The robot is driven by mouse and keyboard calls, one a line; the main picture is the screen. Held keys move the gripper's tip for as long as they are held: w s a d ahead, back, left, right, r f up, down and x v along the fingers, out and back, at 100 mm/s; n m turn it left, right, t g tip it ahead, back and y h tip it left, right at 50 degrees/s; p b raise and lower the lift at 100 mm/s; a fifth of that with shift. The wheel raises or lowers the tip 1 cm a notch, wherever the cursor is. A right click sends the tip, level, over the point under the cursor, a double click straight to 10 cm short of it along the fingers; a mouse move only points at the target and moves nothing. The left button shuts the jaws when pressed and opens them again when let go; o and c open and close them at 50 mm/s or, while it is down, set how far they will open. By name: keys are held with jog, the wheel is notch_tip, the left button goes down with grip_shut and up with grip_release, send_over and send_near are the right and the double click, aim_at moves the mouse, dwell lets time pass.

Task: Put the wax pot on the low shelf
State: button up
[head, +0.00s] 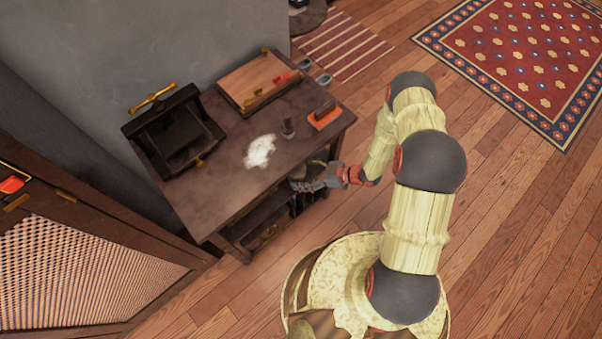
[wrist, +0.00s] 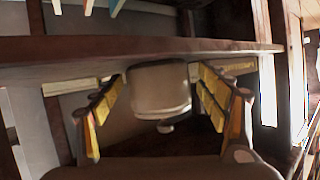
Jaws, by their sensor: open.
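A pale, rounded pot (wrist: 158,88), which looks like the wax pot, is in the middle of the wrist view, with a small knob-like part at its lower edge in the picture. My gripper (wrist: 160,82) is open, with its yellow-padded fingers on either side of the pot. I cannot tell whether they touch it. In the head view my gripper (head: 308,184) is at the front edge of the dark table (head: 215,185), and the pot is not clearly visible there. The low shelf (head: 262,222) is under the tabletop, mostly in shadow and partly hidden.
On the tabletop are a black open case (head: 175,130), a wooden board (head: 258,82), a white patch (head: 260,151), a small dark object (head: 288,128) and an orange-based block (head: 324,115). A lattice-front cabinet (head: 80,265) stands at left. The wooden floor (head: 500,240) at right is clear.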

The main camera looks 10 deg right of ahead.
dwell(0.3)
jog(key=shift+d+r, duration=0.1)
jog(key=shift+r, duration=0.1)
jog(key=p+v, duration=0.4)
jog(key=v, duration=0.7)
jog(key=shift+s+d+r, duration=0.15)
jog(key=shift+s+d, duration=0.05)
jog(key=shift+d, duration=0.15)
